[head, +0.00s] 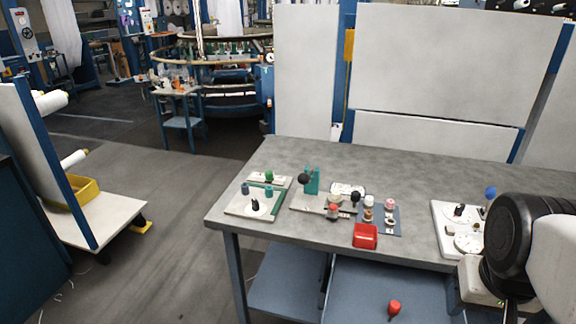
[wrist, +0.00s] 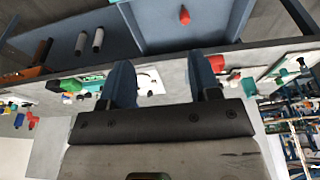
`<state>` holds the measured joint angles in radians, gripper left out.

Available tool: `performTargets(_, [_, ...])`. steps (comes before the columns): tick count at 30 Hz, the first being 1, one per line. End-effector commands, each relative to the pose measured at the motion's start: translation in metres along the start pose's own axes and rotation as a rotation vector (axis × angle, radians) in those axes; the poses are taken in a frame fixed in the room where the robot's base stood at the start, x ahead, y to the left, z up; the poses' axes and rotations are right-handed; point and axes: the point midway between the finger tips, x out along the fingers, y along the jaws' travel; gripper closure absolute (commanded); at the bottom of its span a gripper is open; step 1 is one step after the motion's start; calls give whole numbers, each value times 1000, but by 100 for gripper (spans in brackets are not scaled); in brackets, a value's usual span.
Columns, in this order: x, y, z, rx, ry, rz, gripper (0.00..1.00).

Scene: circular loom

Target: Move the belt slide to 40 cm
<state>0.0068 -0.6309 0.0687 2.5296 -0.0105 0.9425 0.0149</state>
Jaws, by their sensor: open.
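No part carries a readable name or scale, so I cannot tell for certain which is the belt slide. A long pale plate with a green knob (head: 269,177) lies at the back left of the table. In front of it is a board (head: 240,207) with teal knobs, a black knob and a green strip. Right of these stands a teal block (head: 312,181) beside a black ball knob (head: 303,179). My gripper (wrist: 163,82) is open and empty in the wrist view, its two blue-grey fingers apart, touching no knob that I can see. In the head view its fingertips are hidden.
A red box (head: 365,236) sits at the table's front edge. A panel with dials and a blue ball knob (head: 490,192) is near my arm at right. A red-knobbed drawer (head: 394,308) is below the grey table (head: 400,170). The table's back strip is clear.

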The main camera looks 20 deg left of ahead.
Motion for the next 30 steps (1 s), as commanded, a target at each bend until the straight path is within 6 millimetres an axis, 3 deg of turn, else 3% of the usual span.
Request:
performTargets(5, [-3, -4, -14, -30, -5, -3, 43])
performTargets(11, [-10, -14, -48, -107, -17, -9, 43])
performTargets(30, [-14, -80, -198, -454, -63, -43, 43])
